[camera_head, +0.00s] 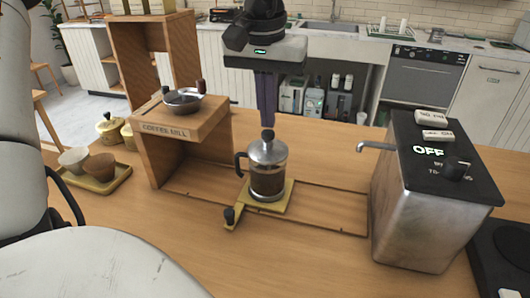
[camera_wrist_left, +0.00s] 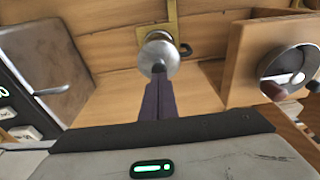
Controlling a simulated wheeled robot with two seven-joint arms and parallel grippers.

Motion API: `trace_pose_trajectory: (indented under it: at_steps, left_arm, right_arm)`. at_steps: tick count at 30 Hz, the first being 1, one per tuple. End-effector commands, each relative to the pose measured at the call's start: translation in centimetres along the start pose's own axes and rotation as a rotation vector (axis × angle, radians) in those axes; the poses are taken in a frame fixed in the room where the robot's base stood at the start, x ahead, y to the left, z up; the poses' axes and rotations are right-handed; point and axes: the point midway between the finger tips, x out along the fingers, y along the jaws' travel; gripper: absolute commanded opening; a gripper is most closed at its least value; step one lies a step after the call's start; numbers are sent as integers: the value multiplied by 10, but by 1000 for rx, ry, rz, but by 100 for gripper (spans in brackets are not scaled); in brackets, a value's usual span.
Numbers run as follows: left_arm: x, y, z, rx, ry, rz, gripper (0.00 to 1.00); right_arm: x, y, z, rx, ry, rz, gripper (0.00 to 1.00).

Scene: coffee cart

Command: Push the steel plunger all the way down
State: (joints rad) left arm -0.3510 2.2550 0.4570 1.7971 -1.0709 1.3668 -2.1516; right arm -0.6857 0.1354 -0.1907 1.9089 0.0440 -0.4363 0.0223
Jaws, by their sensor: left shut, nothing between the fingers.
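A glass French press (camera_head: 267,180) with a steel lid and a black handle stands upright on a yellow base on the cart. Its plunger's dark knob (camera_head: 267,135) shows just above the lid, with little or no rod visible. My left gripper (camera_head: 266,122) points straight down over the press, shut and empty. Its fingertips are right at the top of the knob; I cannot tell whether they touch. In the left wrist view the shut fingertips (camera_wrist_left: 158,74) overlap the knob, in front of the steel lid (camera_wrist_left: 160,52). My right gripper is not in view.
A wooden coffee mill stand (camera_head: 185,125) with a steel bowl (camera_head: 183,100) is left of the press. A steel boiler box (camera_head: 430,200) with a spout stands right. A tray with cups (camera_head: 95,180) is far left. The counter in front of the press is clear.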

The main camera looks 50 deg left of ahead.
Motion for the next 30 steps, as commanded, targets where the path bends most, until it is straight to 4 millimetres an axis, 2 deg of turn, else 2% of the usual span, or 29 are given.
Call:
trace_pose_trajectory:
  at_steps: [1,16,24,30]
  left_arm:
    - [-9,0,-2,0,1,0,0]
    - [-49,0,-8,0,2,0,0]
    - [-68,0,-10,0,2,1,0]
    - [-70,0,-11,1,1,1,0]
  right_arm:
    - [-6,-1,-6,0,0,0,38]
    - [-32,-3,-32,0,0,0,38]
    - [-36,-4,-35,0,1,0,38]
    - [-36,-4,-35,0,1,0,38]
